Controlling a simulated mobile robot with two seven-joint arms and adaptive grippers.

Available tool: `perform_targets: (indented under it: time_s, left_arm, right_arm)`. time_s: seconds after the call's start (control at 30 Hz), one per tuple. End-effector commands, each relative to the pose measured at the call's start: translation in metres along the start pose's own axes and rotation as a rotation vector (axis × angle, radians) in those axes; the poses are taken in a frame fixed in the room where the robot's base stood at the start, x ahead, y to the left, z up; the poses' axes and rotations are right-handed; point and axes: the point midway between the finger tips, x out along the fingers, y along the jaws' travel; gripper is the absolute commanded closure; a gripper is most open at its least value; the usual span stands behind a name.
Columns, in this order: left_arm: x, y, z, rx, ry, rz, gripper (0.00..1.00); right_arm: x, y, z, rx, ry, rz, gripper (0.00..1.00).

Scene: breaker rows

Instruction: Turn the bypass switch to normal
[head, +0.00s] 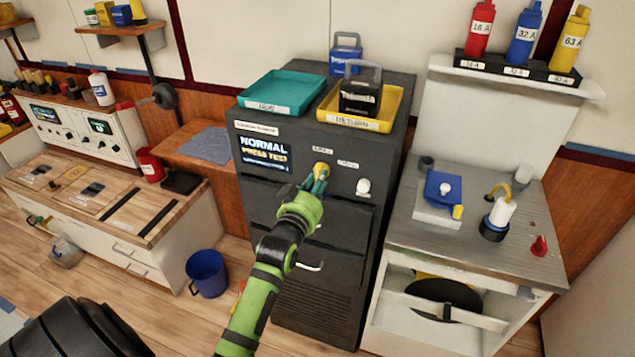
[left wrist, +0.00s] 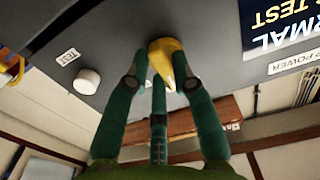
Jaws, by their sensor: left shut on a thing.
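The bypass switch is a yellow knob (head: 321,168) on the front of the dark cabinet (head: 362,215); its small label is too small to read. My left gripper (head: 316,182) is at the cabinet front, shut on this knob. In the left wrist view the fingers of the left gripper (left wrist: 160,68) close around the yellow knob (left wrist: 163,58), partly hiding it. A display (head: 264,156) left of the knob reads NORMAL and PRESS TEST. A white button (head: 363,186) sits to the right; in the left wrist view it is labelled TEST. My right gripper is not in view.
A teal tray (head: 245,97) and a yellow tray (head: 385,125) with a black padlock-shaped block (head: 359,97) stand on the cabinet. Drawer handles project below the knob. A workbench (head: 475,245) stands to the right, and a blue bucket (head: 207,272) on the floor to the left.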

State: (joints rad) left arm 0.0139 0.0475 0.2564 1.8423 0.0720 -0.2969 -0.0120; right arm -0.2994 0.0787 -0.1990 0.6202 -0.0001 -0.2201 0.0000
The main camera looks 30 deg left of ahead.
Motion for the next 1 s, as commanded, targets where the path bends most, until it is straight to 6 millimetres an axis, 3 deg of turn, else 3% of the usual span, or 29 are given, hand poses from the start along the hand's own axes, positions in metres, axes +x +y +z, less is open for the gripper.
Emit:
perform_targets:
  time_s: [0.07,0.1,0.13,0.57,1.0]
  left_arm:
    - [0.0,0.0,-0.001,-0.005,0.002,0.001,1.0]
    - [0.0,0.0,-0.001,-0.005,0.002,0.001,0.63]
    - [0.0,0.0,-0.001,-0.004,0.002,0.001,0.51]
    - [-0.006,0.0,0.001,-0.001,-0.001,0.0,0.51]
    - [-0.09,0.0,0.001,-0.002,-0.003,0.0,0.51]
  right_arm:
    - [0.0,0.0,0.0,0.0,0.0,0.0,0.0]
    - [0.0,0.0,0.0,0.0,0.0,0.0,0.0]
    - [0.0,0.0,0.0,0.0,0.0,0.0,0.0]
    - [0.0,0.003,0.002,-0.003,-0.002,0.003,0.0]
    - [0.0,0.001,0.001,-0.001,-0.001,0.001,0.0]
